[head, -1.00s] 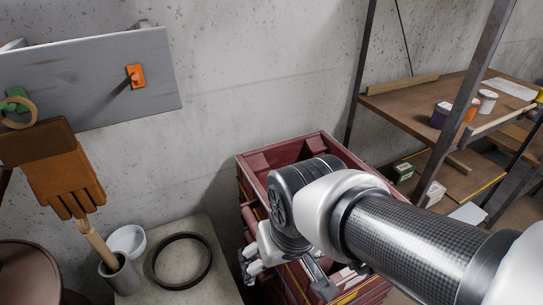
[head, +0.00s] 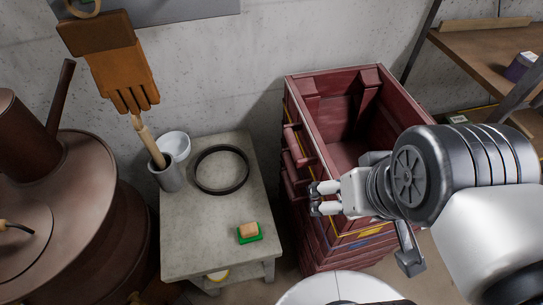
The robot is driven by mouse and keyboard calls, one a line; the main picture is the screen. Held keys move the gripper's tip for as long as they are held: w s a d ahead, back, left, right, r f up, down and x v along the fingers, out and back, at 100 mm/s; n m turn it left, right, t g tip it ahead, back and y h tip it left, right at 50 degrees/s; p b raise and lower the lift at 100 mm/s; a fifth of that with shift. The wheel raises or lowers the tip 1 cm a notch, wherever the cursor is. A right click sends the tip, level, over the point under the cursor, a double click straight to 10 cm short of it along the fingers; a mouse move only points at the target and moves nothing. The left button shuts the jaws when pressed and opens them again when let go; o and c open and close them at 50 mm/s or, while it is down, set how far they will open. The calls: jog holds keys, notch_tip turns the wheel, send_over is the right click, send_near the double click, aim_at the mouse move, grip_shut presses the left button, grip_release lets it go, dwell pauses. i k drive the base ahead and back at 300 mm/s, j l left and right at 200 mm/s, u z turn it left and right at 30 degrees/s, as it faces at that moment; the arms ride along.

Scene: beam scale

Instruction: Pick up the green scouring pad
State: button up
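The green scouring pad (head: 257,239) lies flat near the front right corner of the small grey table in the head view. A tan block (head: 249,229), perhaps a sponge, sits on top of it and hides most of its upper face. My gripper (head: 314,198) is to the right of the pad, in front of the dark red crate, with its fingers pointing left. The two fingers stand apart with nothing seen between them. A clear gap separates the gripper from the pad.
The grey table (head: 190,240) also holds a black ring (head: 221,190), a white bowl (head: 175,144) and a grey cup (head: 168,175) with a wooden handle in it. The dark red crate (head: 300,110) stands right of the table. A brown barrel-like vessel (head: 100,195) is at left.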

aim_at(250, 232)
jog(key=u, duration=1)
